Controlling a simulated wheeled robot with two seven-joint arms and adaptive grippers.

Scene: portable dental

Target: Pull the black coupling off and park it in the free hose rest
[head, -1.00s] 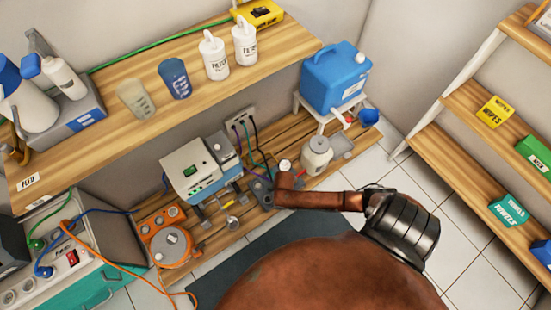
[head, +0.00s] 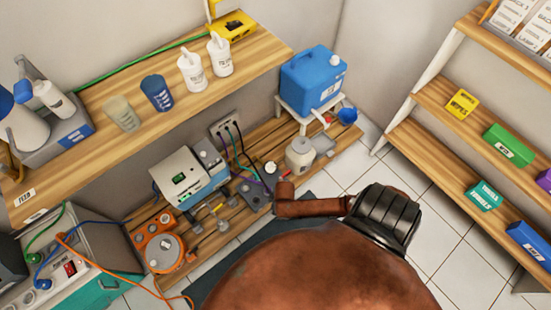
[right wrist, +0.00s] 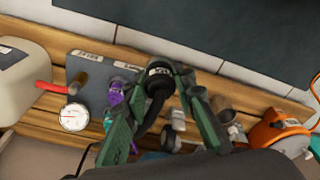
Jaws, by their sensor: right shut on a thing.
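In the right wrist view, my right gripper (right wrist: 157,84) is shut on the black coupling (right wrist: 158,70), with one green finger on each side. A black hose (right wrist: 149,118) curves down from the coupling between the fingers. A grey plate (right wrist: 92,68) with white labels lies to the left; a brown peg-like part (right wrist: 78,84) and a purple coupling (right wrist: 115,94) show at it. I cannot tell which rest is free. My left gripper is in neither view.
A white-and-blue unit (head: 190,177), an orange device (head: 160,248) and a white bottle (head: 299,153) stand on the low wooden platform. A blue jug (head: 312,78) is behind. A shelf (head: 110,150) overhangs the left. Tiled floor is clear at right.

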